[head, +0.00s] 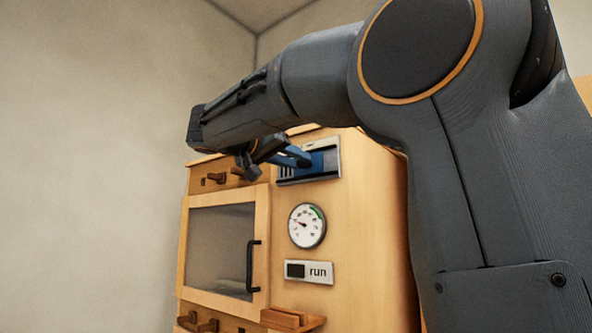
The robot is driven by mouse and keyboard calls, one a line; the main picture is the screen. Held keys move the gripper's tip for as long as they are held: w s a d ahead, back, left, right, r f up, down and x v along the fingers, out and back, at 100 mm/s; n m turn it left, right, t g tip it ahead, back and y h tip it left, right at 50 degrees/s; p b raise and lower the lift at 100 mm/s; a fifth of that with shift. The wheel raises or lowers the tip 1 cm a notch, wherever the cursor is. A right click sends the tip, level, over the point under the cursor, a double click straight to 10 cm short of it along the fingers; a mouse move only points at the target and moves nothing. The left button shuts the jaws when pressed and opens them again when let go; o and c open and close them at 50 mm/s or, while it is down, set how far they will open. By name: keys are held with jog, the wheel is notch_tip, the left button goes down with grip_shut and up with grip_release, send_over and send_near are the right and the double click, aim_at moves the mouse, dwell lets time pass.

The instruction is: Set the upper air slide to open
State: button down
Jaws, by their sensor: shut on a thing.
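The upper air slide (321,161) is a blue plate in a pale metal frame, high on the front of a wooden cabinet. Dark vent slots show at the left part of the frame, and the blue plate sits towards the middle and right. My gripper (292,156) reaches in from the upper left and is shut on the slide's blue grip. My arm and fingers hide part of the grip and the frame's upper left, so the exact contact is hard to see.
A glazed door (220,247) with a black handle (251,267) is at left. Wooden pegs (216,179) stand out above the door, and a small wooden ledge (292,319) juts out below.

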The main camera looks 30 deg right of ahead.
jog(key=shift+s+d+b, duration=0.3)
jog(key=shift+s+b, duration=0.05)
jog(key=shift+s, duration=0.2)
jog(key=shift+s+d+b, duration=0.25)
jog(key=shift+s+b, duration=0.05)
jog(key=shift+s, duration=0.2)
jog(key=c, duration=1.5)
grip_release()
jog(key=shift+s+d, duration=0.1)
jog(key=shift+s, duration=0.05)
jog(key=shift+o, duration=0.2)
jog(key=shift+a, duration=0.2)
jog(key=b+v, duration=0.2)
jog(key=v, duration=0.5)
jog(key=shift+a, duration=0.3)
jog(key=shift+s, duration=0.15)
